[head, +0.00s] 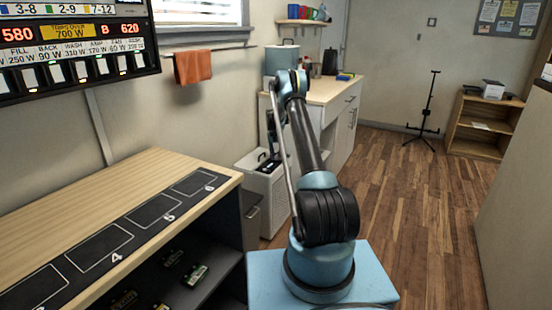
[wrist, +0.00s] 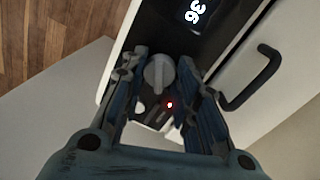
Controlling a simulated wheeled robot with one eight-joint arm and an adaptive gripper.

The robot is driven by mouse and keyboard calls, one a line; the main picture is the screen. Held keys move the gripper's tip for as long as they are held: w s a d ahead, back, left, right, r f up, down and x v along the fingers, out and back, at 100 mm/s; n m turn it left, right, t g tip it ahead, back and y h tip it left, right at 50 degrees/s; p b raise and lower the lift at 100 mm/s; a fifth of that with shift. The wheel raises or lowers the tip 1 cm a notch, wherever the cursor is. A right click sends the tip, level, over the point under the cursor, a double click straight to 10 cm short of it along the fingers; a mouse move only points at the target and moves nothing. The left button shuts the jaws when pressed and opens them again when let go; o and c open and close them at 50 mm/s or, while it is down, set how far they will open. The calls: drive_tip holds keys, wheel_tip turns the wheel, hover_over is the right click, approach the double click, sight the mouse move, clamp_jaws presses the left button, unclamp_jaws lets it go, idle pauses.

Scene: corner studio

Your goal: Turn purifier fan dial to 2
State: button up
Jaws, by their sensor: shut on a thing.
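The purifier (head: 265,190) is a white box with a dark top panel, standing on the floor beyond the wooden bench in the head view. In the wrist view its dark panel carries a round grey dial (wrist: 159,74), a red light (wrist: 169,105) and a display (wrist: 195,12) showing 36. My gripper (wrist: 160,68) reaches down over the panel with one finger on each side of the dial, shut on it. In the head view my arm hides much of the purifier, and the gripper is hard to make out. I cannot read the dial's setting or its markings.
The wooden bench (head: 120,190) is at the left. A counter (head: 325,90) stands behind the purifier. Wooden floor (head: 400,220) is clear to the right.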

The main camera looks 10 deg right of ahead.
drive_tip(key=shift+w, duration=0.15)
drive_tip(key=o, duration=1.1)
drive_tip(key=shift+c, duration=0.2)
wheel_tip(320, 180, up, 12)
drive_tip(key=a, duration=0.1)
drive_tip(key=shift+w, duration=0.15)
